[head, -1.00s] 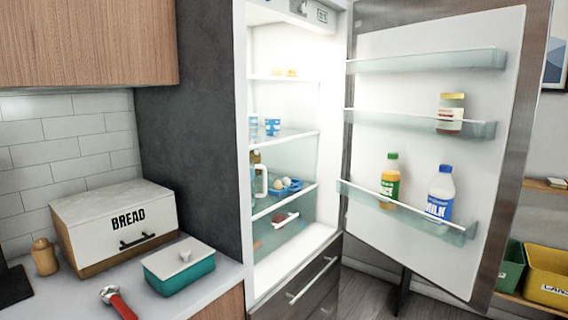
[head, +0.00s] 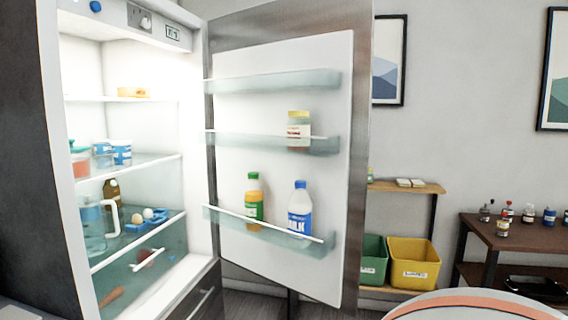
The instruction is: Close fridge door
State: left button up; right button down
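The fridge door (head: 282,192) stands wide open in the head view, hinged at the right side of the fridge, its inner face turned toward me. Its shelves hold a jar (head: 298,130), a green-capped bottle (head: 253,204) and a blue-capped milk bottle (head: 300,208). The lit fridge interior (head: 140,135) is at the left, with cups, a jug, a dark bottle and eggs on its shelves. Neither of my grippers shows in the view.
A wooden shelf (head: 410,186) with green (head: 374,258) and yellow bins (head: 412,262) stands right of the door. A dark table (head: 515,232) with small bottles is farther right. A rounded, orange-striped surface (head: 465,305) fills the bottom right corner.

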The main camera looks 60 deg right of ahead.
aim_at(266, 62)
jog(key=l, duration=0.6)
jog(key=k+l, duration=0.1)
jog(key=l, duration=0.5)
jog(key=l+u, duration=0.1)
jog(key=l, duration=0.5)
jog(key=k+l, duration=0.1)
jog(key=l, duration=0.5)
jog(key=k+l, duration=0.1)
jog(key=l, duration=1.05)
jog(key=k+l+u, duration=0.1)
jog(key=l, duration=0.5)
jog(key=k+l, duration=0.1)
jog(key=l, duration=0.5)
